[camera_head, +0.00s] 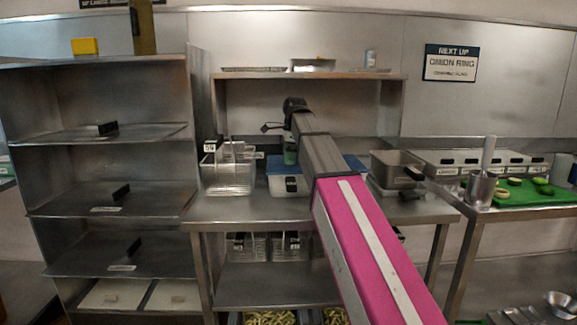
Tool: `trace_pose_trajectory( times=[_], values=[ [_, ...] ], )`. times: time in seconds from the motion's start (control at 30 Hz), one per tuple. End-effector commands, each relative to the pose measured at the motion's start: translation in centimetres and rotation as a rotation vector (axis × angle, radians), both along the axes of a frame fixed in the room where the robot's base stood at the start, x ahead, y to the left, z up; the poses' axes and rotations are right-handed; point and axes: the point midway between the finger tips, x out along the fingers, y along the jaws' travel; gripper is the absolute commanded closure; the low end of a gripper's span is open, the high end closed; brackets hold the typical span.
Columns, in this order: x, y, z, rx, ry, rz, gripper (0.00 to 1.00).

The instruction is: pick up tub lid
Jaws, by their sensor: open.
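A white tub (283,186) with a blue top, which looks like the tub lid (275,163), stands on the steel worktable, partly hidden behind my arm. More blue shows on the other side of my arm (355,163); I cannot tell if it is the same lid. My gripper (268,127) is at the far end of my arm, above and behind the table, small and dark. It is open, with nothing visibly held, and appears apart from the tub.
An overshelf (310,75) with trays runs above. A shelving rack (115,198) is at left. A green board (530,192) with sliced vegetables lies at right, near a steel pot (481,188).

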Motion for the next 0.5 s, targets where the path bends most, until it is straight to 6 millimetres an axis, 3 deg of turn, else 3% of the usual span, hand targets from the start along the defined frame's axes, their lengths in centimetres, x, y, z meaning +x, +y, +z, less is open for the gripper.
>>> trace_pose_trajectory(
  times=[0.23,0.4,0.5],
  values=[
    [0.01,0.04,-0.29,0.0,0.0,0.0,0.06],
    [0.01,0.04,-0.29,0.0,0.0,0.0,0.62],
    [0.01,0.04,-0.28,0.0,0.0,0.0,0.65]
  ],
)
